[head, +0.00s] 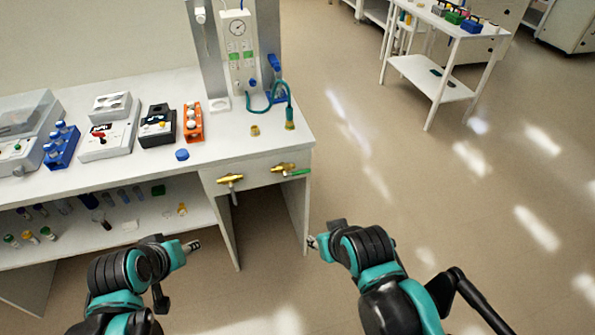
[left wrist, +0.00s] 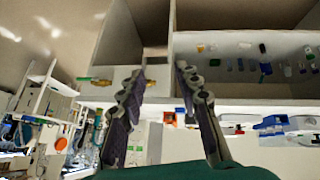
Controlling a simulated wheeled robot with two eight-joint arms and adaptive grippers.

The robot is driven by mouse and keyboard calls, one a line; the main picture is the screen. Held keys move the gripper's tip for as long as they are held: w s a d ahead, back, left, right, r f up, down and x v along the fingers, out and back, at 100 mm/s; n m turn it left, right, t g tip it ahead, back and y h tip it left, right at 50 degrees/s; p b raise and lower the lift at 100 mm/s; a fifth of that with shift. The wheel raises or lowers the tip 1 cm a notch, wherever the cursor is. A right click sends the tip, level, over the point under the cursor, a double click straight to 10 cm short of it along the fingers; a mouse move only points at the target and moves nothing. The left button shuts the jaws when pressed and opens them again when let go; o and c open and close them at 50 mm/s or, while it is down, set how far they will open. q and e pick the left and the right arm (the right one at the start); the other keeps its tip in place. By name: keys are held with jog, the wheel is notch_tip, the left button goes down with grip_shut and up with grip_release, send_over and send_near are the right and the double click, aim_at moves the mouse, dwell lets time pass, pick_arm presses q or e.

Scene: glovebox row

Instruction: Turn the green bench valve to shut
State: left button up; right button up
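The green bench valve has a brass body (head: 283,168) on the white front panel of the bench, near its right corner. Its green handle (head: 297,173) points right, roughly in line with the body. The green handle also shows small in the left wrist view (left wrist: 101,82), left of the fingers.
The bench top (head: 225,160) holds a blue tube rack (head: 62,146), an orange rack (head: 193,122) and instruments. A lower shelf (head: 150,225) carries several vials. A white side table (head: 440,75) stands at the back right. The floor to the right is clear.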

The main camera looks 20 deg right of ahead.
aim_at(303, 172)
pick_arm(q)
jog(key=w+d+n+h, duration=0.4)
jog(key=w+d+h, duration=0.2)
jog(key=w+d, duration=1.15)
jog(key=w+d+f+n+h, duration=0.1)
jog(key=w+d+f+h, duration=0.1)
jog(key=w+d+f, duration=0.2)
jog(key=w+d+f+n+g+h, duration=0.1)
jog(key=w+d+f+n+h, duration=0.1)
jog(key=w+d+f, duration=0.2)
jog(key=w+d+f+n+g+h, duration=0.1)
jog(key=w+d+f+n+h, duration=0.1)
jog(key=d+f, duration=0.6)
jog(key=shift+w+d+f+h, duration=0.1)
jog(key=shift+w+d+h, duration=0.2)
jog(key=shift+w+d, duration=0.4)
jog(key=shift+w+d+f+h, duration=0.1)
jog(key=shift+w+d+h, duration=0.3)
jog(key=shift+d, duration=0.4)
jog(key=shift+w+d, duration=0.2)
jog(key=shift+d, duration=0.25)
jog(key=shift+r, duration=0.1)
jog(key=shift+c, duration=0.2)
grip_shut()
